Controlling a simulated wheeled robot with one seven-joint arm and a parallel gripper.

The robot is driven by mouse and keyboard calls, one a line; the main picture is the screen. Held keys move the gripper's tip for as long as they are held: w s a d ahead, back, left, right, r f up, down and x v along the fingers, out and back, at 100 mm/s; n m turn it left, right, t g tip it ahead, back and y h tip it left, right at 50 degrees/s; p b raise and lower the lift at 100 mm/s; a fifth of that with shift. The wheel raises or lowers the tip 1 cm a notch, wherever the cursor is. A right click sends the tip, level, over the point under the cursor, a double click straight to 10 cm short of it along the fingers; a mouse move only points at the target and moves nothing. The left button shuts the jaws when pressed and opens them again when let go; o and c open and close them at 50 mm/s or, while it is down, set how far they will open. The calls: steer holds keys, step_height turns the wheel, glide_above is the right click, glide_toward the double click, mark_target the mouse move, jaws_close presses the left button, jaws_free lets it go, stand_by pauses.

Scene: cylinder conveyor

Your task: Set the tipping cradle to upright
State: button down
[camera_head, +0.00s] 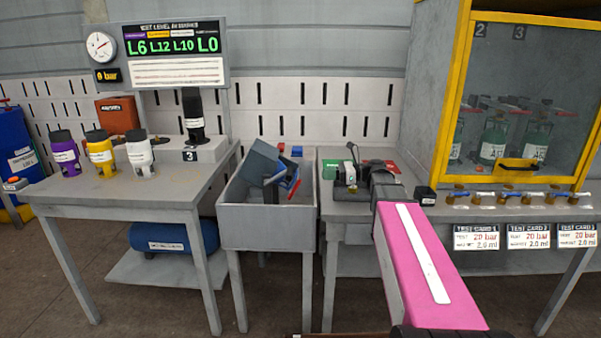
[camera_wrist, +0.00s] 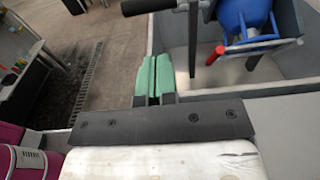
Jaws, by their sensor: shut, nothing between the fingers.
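The tipping cradle (camera_head: 262,160) stands in a grey open trough (camera_head: 265,230) in the head view. A black handle (camera_wrist: 150,6) runs along the top. My gripper (camera_wrist: 153,78) has green fingertips, shut and empty, apart from the cradle near the trough rim.
A left table (camera_head: 110,195) carries purple, yellow and white containers and a black-capped one on a block. A bench (camera_head: 345,212) to the right of the trough holds dark fittings. A yellow-framed cabinet (camera_head: 453,90) stands at the right.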

stand_by(0.3)
steer(key=a, duration=1)
steer(key=shift+w+f, duration=0.2)
steer(key=shift+f, duration=0.2)
steer(key=shift+r, duration=0.2)
steer(key=shift+a+r+h, duration=0.15)
steer(key=shift+r+h, duration=0.1)
steer(key=shift+h, duration=0.15)
